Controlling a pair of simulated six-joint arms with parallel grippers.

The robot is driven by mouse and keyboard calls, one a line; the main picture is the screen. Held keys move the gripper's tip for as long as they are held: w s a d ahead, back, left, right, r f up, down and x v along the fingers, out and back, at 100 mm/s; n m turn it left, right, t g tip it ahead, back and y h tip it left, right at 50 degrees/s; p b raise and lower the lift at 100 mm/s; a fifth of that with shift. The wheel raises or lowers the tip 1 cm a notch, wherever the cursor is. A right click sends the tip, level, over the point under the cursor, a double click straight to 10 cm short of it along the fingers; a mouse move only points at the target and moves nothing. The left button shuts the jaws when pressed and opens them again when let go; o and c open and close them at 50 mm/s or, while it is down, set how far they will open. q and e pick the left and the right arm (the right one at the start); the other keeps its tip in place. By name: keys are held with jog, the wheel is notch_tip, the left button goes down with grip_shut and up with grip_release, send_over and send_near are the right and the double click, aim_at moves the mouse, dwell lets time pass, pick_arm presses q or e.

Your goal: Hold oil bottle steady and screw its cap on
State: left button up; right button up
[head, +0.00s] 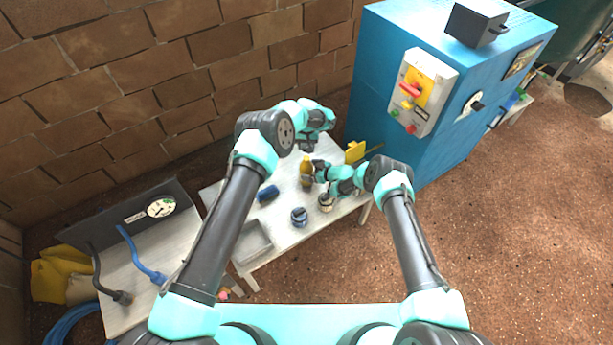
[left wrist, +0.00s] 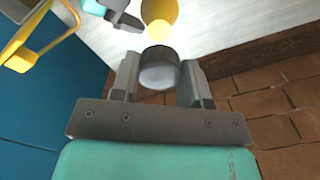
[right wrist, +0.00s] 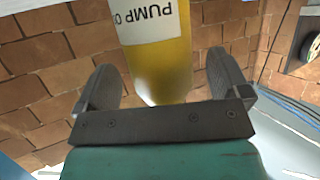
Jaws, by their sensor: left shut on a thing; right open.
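The oil bottle (head: 306,174) is yellow and stands on the white table. It fills the middle of the right wrist view (right wrist: 165,65), with a white label reading "PUMP O". My right gripper (head: 317,172) is open beside it; in the right wrist view, its fingers (right wrist: 164,85) are on either side of the bottle with gaps. My left gripper (head: 307,147) is above the bottle, pointing down. In the left wrist view, its fingers (left wrist: 160,90) are shut on the grey round cap (left wrist: 160,72). The bottle (left wrist: 160,14) shows beyond the cap; I cannot tell whether they touch.
On the table are a blue can (head: 267,194), a blue-topped jar (head: 299,217), a pale jar (head: 326,202), a grey tray (head: 252,242) and a yellow object (head: 355,152). A blue cabinet (head: 385,110) stands right, and a brick wall (head: 150,70) behind.

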jog(key=shift+x, duration=0.85)
jog(key=shift+c, duration=0.2)
jog(key=c, duration=1.3)
pick_arm(q)
send_over(306, 162)
jog(key=shift+w+d+f, duration=0.1)
jog(key=shift+f, duration=2.4)
jog(key=shift+f, duration=0.85)
jog(key=shift+f, duration=0.6)
